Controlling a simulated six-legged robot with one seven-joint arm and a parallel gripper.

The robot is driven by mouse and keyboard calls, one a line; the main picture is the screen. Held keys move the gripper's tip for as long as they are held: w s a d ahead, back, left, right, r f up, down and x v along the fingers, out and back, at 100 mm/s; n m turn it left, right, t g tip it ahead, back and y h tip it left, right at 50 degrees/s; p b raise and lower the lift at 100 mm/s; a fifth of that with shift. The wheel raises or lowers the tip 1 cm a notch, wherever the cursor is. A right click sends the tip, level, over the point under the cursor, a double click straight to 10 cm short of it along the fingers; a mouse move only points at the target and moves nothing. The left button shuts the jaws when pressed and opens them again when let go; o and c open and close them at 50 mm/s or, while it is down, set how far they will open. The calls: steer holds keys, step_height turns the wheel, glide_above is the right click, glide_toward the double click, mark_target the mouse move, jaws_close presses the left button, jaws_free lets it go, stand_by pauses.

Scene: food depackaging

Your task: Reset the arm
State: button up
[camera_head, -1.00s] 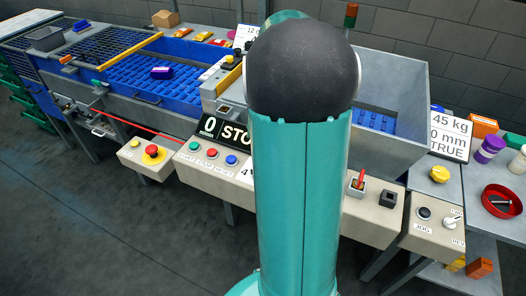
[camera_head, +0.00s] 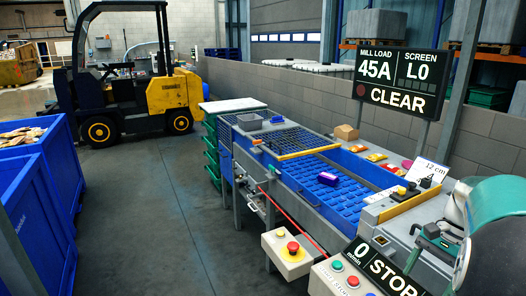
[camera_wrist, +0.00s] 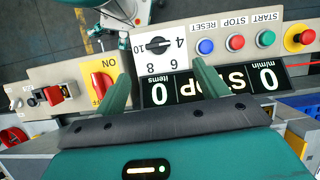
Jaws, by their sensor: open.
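My gripper (camera_wrist: 160,70) is open and empty in the wrist view, with its two green fingers apart. It hangs over the control panel, in front of a dial (camera_wrist: 158,45) marked with numbers. In the head view my teal arm fills the lower right corner and hides part of the machine's right end. In the wrist view the panel appears upside down, with a red rotary switch (camera_wrist: 100,84) under an ON label beside the left finger. A blue RESET button (camera_wrist: 205,46) is just beyond the right finger. I cannot tell whether a finger touches the panel.
The conveyor machine (camera_head: 350,205) carries a purple package (camera_head: 328,179) on its blue belt. Colored packets and a cardboard box (camera_head: 346,132) lie along its far side. A yellow forklift (camera_head: 150,95) and blue bins (camera_head: 50,165) stand left. The floor between (camera_head: 170,210) is clear.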

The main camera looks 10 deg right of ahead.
steer(key=s+a+r+n+t+h, duration=0.1)
steer(key=a+n, duration=0.3)
steer(key=a, duration=0.5)
steer(key=s+a+r+n+t+h, duration=0.1)
steer(key=s+a+n+t, duration=0.2)
steer(key=a, duration=0.6)
steer(key=s+a+r+n+t+h, duration=0.2)
steer(key=a+n, duration=0.4)
steer(key=a, duration=0.3)
steer(key=shift+s+t, duration=0.4)
steer(key=shift+t, duration=0.1)
